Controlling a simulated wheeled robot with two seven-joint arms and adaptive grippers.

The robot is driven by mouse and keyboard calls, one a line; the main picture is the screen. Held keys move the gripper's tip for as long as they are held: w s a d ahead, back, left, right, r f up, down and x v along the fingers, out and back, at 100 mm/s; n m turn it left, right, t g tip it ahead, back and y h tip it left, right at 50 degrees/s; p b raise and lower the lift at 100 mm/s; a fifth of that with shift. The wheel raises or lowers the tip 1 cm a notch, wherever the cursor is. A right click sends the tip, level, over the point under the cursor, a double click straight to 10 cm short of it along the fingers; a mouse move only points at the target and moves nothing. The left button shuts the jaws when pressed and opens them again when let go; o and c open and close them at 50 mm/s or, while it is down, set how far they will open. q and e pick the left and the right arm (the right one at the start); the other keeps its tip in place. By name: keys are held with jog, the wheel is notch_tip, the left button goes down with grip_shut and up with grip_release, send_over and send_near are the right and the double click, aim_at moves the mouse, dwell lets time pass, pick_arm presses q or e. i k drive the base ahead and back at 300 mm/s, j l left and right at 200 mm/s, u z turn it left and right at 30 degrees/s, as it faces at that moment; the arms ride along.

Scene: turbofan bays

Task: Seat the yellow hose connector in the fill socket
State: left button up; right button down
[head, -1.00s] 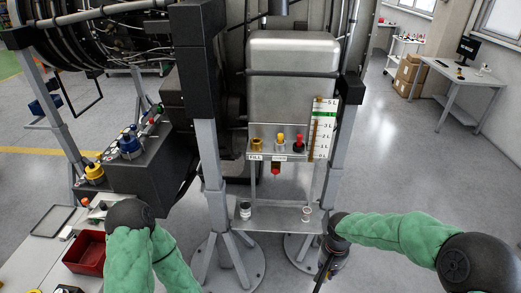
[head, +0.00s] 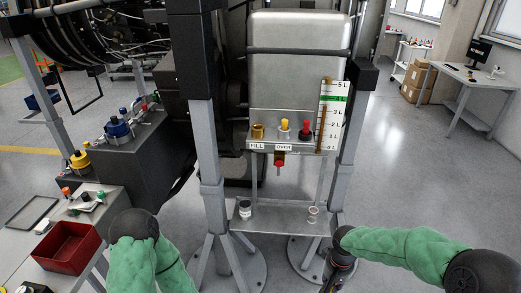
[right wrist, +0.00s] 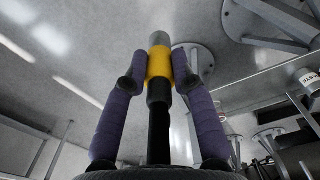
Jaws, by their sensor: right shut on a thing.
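The yellow hose connector (right wrist: 159,66) has a grey tip and a black hose below it. My right gripper (right wrist: 158,84) is shut on it, with one dark finger on each side. In the head view my right wrist is at the lower right, right of and below the tank shelf, and the connector cannot be made out. The brass fill socket (head: 258,132) stands on the shelf above the FILL label, well apart from the connector. My left arm comes in at the lower left; its gripper is out of view.
A yellow-topped fitting (head: 284,127) and a red-topped one (head: 305,130) stand right of the socket. A red valve (head: 279,163) hangs below. The lower shelf (head: 275,217) carries two small containers. Stand legs flank the tank. A red bin (head: 68,246) sits at left.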

aim_at(258, 132)
jog(key=i+l+u, duration=0.2)
jog(key=i, duration=0.35)
jog(key=i+l+u, duration=0.2)
jog(key=i+l, duration=0.25)
jog(key=i, duration=0.05)
